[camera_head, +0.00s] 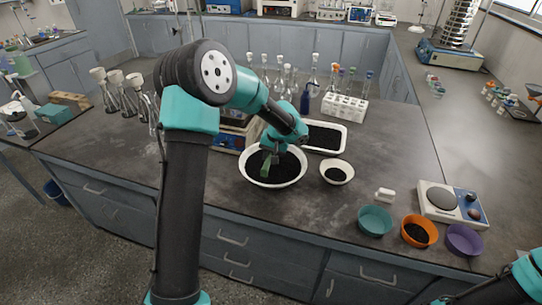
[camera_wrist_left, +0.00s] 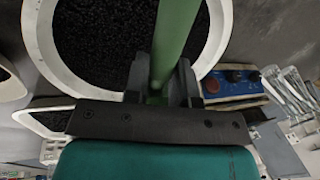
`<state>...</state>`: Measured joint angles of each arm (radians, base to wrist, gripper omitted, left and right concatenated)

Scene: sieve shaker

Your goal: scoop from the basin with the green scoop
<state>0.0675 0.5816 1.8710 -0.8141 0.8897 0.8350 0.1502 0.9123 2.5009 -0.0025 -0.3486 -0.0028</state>
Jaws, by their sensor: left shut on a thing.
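The basin (camera_head: 250,175) is a wide white bowl with black grains in it, at the middle of the bench. It also fills the upper part of the left wrist view (camera_wrist_left: 42,48). My left gripper (camera_head: 268,150) is over the basin and shut on the green handle of the scoop (camera_head: 265,170). In the left wrist view the handle (camera_wrist_left: 176,40) runs up between the fingers (camera_wrist_left: 160,85). The scoop's head is hidden, so I cannot tell whether it holds grains. Of my right arm only a part shows at the lower right; its gripper is out of view.
A small white bowl (camera_head: 337,180) with black grains stands right of the basin, and a white tray (camera_head: 343,127) behind it. Teal (camera_head: 375,220), orange (camera_head: 419,231) and purple (camera_head: 464,240) bowls and a scale (camera_head: 452,203) are at the right. Flasks stand behind.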

